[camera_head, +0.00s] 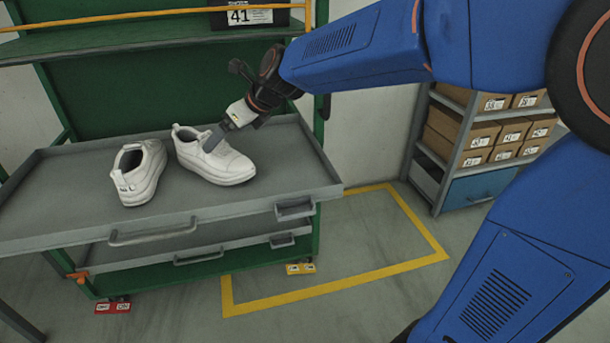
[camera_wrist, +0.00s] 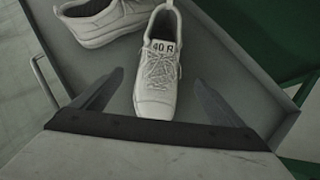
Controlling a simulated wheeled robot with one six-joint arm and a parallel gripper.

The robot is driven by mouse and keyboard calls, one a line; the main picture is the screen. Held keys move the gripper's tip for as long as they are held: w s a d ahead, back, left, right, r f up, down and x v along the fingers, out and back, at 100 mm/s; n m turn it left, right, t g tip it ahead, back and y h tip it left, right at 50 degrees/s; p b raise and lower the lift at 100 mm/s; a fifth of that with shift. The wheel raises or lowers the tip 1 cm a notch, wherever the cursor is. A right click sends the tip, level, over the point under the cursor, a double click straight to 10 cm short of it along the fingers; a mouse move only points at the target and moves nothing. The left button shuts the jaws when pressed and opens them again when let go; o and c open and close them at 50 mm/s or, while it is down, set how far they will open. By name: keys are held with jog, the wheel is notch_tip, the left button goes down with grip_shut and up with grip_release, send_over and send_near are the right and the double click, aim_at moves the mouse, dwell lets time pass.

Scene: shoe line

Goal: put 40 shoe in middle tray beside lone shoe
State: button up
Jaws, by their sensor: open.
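A white shoe (camera_head: 213,158) stands upright on the grey pulled-out tray (camera_head: 75,217) of the green rack. In the wrist view this shoe (camera_wrist: 157,78) has a tongue label reading 40 R, and its toe points toward my gripper. A second white shoe (camera_head: 139,172) stands to its left, with a small gap between them in the head view; it also shows in the wrist view (camera_wrist: 98,25). My gripper (camera_head: 212,138) is open at the labelled shoe. In the wrist view its fingers (camera_wrist: 158,98) are on either side of the toe. I cannot tell whether they touch it.
Another drawer (camera_head: 198,248) sits below the tray. A box marked 41 (camera_head: 248,16) is on the shelf above. A shelf of cardboard boxes (camera_head: 470,135) stands at the right, beyond yellow floor tape (camera_head: 335,290). The tray's left part is bare.

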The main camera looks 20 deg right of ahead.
jog(key=s+d+f+n+h, duration=0.3)
jog(key=s+d+f+n, duration=0.2)
jog(key=s+d+n, duration=0.8)
jog(key=s+d+f+n+g+h, duration=0.1)
jog(key=s+d+f+n+h, duration=0.2)
jog(key=s+d+n, duration=1)
jog(key=s+f+n, duration=0.1)
jog(key=s+f, duration=0.1)
jog(key=s, duration=0.5)
jog(key=shift+s+g, duration=0.15)
jog(key=shift+g, duration=0.15)
